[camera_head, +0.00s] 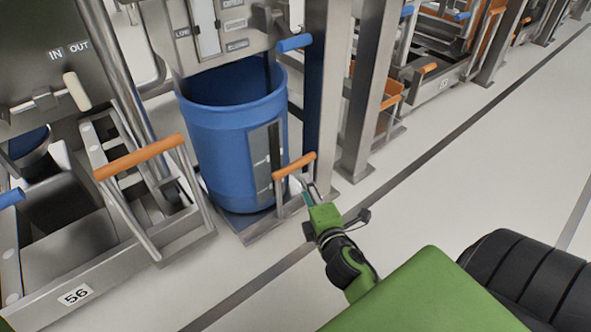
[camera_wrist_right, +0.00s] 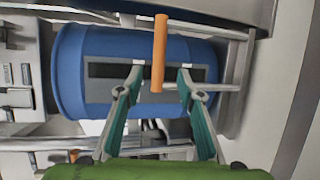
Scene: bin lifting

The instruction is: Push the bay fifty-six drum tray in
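The blue drum (camera_head: 235,140) stands upright on a low grey metal tray (camera_head: 262,228), partly under a grey box. An orange bar handle (camera_head: 294,166) on metal uprights rises at the tray's front, before the drum. My right gripper (camera_head: 308,189) is just right of and below this handle in the head view. In the right wrist view my right gripper (camera_wrist_right: 160,78) is open, with its fingers either side of the orange handle (camera_wrist_right: 159,50), and the drum (camera_wrist_right: 75,75) behind. Contact cannot be told. My left gripper is out of view.
A plate marked 56 (camera_head: 75,295) is on the grey frame at lower left. A larger orange handle (camera_head: 138,157) stands left of the drum. Steel posts (camera_head: 366,95) stand to its right. The pale floor (camera_head: 470,170) at right is clear, with dark lines.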

